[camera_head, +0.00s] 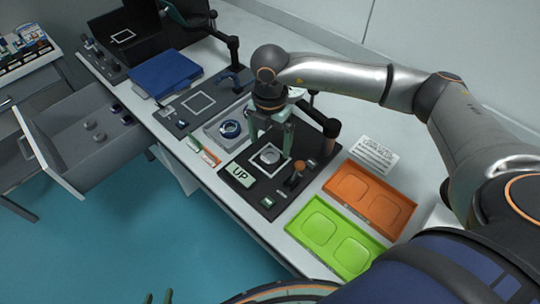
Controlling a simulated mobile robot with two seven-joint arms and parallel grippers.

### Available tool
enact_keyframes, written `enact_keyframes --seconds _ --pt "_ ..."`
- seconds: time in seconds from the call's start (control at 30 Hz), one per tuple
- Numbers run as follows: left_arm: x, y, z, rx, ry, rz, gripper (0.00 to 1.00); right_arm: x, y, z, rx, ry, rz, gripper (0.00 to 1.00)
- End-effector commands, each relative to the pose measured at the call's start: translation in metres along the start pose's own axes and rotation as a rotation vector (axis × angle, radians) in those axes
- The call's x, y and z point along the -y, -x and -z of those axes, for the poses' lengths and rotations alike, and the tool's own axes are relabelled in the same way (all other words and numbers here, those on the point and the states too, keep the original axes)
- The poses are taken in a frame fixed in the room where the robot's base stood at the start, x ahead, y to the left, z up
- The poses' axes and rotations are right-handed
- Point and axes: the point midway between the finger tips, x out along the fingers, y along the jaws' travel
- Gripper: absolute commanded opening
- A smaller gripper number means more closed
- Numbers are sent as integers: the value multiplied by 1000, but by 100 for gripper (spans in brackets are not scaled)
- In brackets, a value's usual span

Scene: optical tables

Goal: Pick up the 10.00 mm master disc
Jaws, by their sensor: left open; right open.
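A silver disc (269,155) lies inside a white square outline on a dark gauge plate (262,190). Several small discs also lie in the open drawer, including a grey disc (99,137). Markings are too small to read, so I cannot tell which disc is the 10.00 mm master. My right gripper (270,146) points down over the plate, its pale green fingers open and apart at the disc on the plate; I see no contact.
A grey tray (213,137) holds a blue-ringed round part. Orange (370,198) and green (338,238) trays stand at the right. The open drawer (53,160) juts out at the left.

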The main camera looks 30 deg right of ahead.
Motion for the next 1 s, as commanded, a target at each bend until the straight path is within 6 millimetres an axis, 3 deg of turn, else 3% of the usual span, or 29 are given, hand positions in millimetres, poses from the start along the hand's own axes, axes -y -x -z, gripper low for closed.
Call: enact_keyframes --seconds 0.3,0.63,1.0 --pt "0 4 4 1 0 0 50 -2 -43 -1 -2 1 2 96" --pt "0 4 4 1 -1 0 50 -2 -51 -1 -1 2 0 95" --pt "0 4 4 0 -1 0 50 -2 -50 -1 -1 2 0 54"
